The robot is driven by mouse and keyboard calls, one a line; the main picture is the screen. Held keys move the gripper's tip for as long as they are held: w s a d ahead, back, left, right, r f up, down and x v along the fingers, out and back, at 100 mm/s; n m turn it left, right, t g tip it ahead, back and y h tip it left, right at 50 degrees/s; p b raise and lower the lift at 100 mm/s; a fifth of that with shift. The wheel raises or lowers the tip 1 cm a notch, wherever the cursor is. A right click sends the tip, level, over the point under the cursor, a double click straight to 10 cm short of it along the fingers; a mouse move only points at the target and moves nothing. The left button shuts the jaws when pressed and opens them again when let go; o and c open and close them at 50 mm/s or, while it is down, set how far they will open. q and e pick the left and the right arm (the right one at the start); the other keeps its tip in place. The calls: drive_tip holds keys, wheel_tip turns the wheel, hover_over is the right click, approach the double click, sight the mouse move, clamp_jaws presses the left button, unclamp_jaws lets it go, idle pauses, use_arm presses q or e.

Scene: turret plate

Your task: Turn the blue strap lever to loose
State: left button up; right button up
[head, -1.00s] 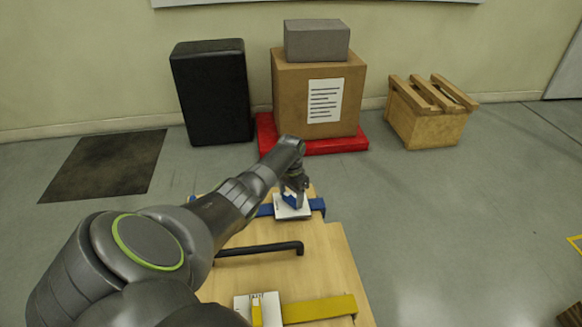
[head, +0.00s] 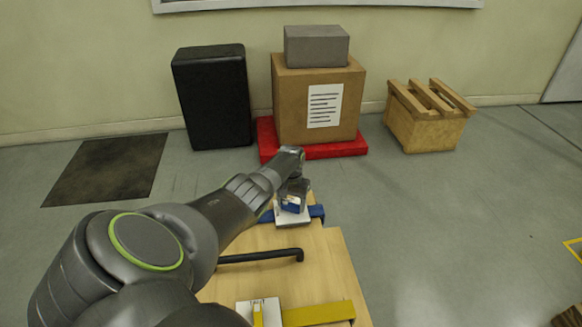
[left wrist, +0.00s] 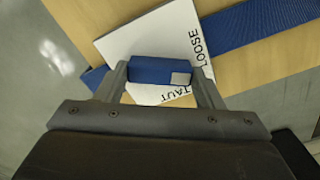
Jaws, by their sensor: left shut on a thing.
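The blue strap lever (left wrist: 150,72) sits between the fingers of my left gripper (head: 293,194), which is shut on it. In the left wrist view the lever lies across the white plate (left wrist: 145,38), whose printed words LOOSE and TAUT show at the right and below. The plate is turned askew in that view. In the head view the lever (head: 291,207) shows just below the fingers, over the white plate (head: 291,219). The blue strap (head: 317,212) runs out on both sides of the plate. My right gripper is not in view.
A black bar handle (head: 265,257) stands on the wooden top (head: 338,270) nearer to me. A yellow lever (head: 257,313) and yellow strap (head: 320,313) lie at the near end. A carton (head: 290,95) on a red pallet (head: 335,151) stands beyond. Floor to the right is open.

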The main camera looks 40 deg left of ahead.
use_arm(q)
drive_tip(key=n, duration=0.2)
drive_tip(key=shift+r+n+p, duration=0.15)
drive_tip(key=shift+n+p, duration=0.15)
drive_tip(key=shift+p, duration=0.05)
drive_tip(key=shift+w+n, duration=0.1)
drive_tip(key=shift+n, duration=1.5)
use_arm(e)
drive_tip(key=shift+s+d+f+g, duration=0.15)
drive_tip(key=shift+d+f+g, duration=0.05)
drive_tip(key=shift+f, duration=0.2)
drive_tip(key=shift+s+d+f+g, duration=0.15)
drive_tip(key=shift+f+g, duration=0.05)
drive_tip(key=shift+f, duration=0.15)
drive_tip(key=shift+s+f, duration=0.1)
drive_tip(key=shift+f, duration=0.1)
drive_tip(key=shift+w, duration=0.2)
use_arm(q)
drive_tip(key=o, duration=1)
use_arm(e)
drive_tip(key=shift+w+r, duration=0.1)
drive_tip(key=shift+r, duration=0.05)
use_arm(q)
drive_tip(key=shift+p, duration=0.35)
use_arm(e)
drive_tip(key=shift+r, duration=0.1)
